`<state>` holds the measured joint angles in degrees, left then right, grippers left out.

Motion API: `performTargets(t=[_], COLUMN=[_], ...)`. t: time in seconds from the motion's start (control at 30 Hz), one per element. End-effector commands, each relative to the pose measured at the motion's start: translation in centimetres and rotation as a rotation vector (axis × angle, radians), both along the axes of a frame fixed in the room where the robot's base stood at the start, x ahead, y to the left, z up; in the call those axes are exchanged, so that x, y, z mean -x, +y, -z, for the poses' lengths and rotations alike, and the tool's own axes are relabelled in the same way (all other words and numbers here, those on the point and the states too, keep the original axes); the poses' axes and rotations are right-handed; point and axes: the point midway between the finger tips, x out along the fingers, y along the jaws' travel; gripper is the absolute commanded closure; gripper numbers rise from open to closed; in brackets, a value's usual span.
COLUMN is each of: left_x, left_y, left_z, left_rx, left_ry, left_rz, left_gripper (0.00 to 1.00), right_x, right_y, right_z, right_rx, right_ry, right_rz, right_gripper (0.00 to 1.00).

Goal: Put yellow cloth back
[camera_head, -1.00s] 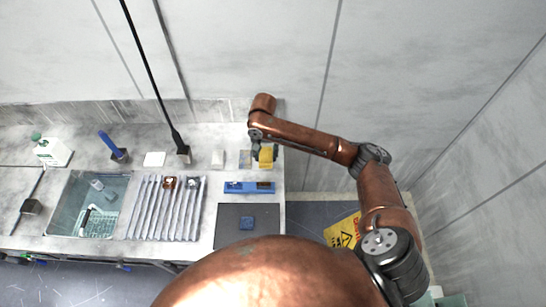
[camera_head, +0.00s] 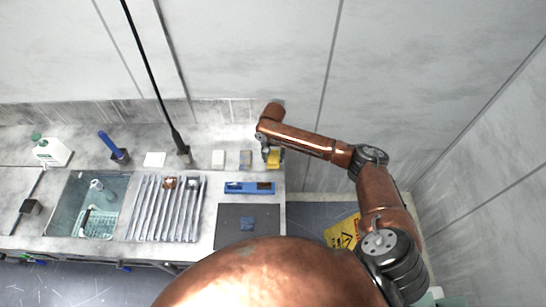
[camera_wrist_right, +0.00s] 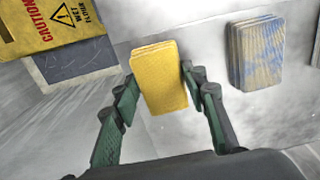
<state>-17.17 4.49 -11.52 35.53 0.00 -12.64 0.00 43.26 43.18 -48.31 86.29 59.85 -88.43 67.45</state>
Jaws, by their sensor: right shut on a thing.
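The yellow cloth (camera_head: 276,159) is a folded stack near the back right end of the counter. In the right wrist view the yellow cloth (camera_wrist_right: 159,80) stands between the two green-padded fingers of my right gripper (camera_wrist_right: 158,95). My right gripper (camera_head: 268,156) is shut on it in the head view, at the counter's right end. I cannot tell whether the cloth touches the counter. My left gripper is not in view.
A blue-stained cloth (camera_wrist_right: 256,52) lies beside the yellow one, also seen in the head view (camera_head: 245,159), with a white cloth (camera_head: 218,159) further left. A blue tray (camera_head: 249,188) and dark mat (camera_head: 233,224) lie in front. A yellow caution sign (camera_head: 343,231) stands beyond the counter's right edge.

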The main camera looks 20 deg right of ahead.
Motion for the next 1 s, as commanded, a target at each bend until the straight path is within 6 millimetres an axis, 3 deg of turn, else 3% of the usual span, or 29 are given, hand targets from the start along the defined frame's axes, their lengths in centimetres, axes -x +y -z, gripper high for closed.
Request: performTargets(t=[0.17,0.2,0.43,0.77,1.0], left_x=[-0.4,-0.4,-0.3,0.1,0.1], left_y=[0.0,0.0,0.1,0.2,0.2], left_z=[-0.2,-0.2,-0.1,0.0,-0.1], left_rx=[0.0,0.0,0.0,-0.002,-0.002], left_ry=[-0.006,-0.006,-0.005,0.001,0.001], left_rz=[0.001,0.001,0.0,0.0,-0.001], left_gripper=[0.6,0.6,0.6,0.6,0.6], right_x=[0.0,0.0,0.0,0.0,-0.1], right_y=[0.1,0.0,0.0,0.0,0.1], right_z=[0.2,0.3,0.2,0.0,-3.6], right_rx=[0.0,-0.001,0.0,0.0,-0.002], right_ry=[0.001,0.0,0.0,-0.001,-0.003], right_rz=[0.0,0.0,0.0,0.0,-0.001], right_gripper=[0.8,0.59,0.43,0.43,0.43])
